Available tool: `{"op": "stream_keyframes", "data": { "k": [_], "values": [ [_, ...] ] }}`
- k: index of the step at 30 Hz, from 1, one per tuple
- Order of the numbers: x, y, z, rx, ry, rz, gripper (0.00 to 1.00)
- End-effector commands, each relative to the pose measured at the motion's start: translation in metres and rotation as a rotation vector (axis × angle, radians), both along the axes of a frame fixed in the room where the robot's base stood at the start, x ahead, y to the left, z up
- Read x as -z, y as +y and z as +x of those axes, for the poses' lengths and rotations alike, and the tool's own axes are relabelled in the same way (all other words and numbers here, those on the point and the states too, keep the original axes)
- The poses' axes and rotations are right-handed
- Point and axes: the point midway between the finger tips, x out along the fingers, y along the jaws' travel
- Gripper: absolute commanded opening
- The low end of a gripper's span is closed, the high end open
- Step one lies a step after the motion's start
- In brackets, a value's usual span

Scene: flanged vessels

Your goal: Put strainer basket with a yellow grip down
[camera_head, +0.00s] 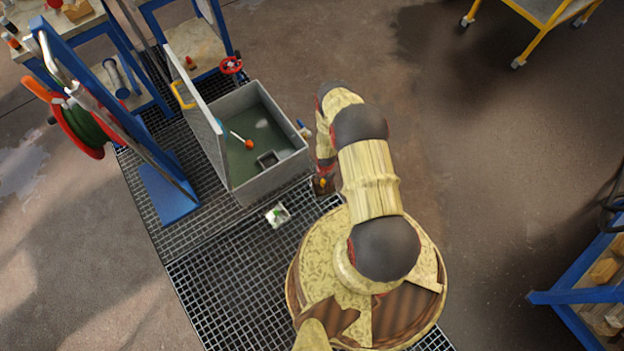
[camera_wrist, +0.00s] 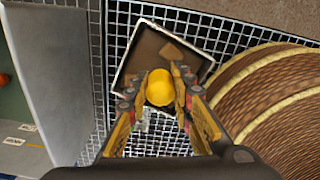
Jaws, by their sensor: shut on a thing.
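The strainer basket (camera_wrist: 143,48) shows in the wrist view as a square, brown-looking shallow box with a pale rim, turned at an angle to the grating. Its round yellow grip (camera_wrist: 160,88) sits between the fingertips of my gripper (camera_wrist: 162,84), which is shut on it. In the head view my gripper (camera_head: 322,184) is low, just right of the grey vessel, mostly hidden by my arm, with only a little of the basket showing. The basket is over the floor grating (camera_wrist: 225,35); I cannot tell whether it touches it.
The open grey vessel (camera_head: 270,186), with its lid raised and an orange-ended stick (camera_head: 248,144) inside, stands left of my gripper. A small white-green object (camera_head: 277,214) lies on the grating. A blue stand (camera_head: 165,190) with a hose reel is further left.

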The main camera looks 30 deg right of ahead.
Motion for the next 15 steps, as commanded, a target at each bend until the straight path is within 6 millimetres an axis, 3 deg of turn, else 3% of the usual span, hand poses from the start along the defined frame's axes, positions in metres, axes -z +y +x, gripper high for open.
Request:
{"op": "stream_keyframes", "data": {
  "k": [15],
  "values": [
    [0.041, 0.009, -0.058, -0.215, 0.001, 0.001, 0.00]
  ]
}}
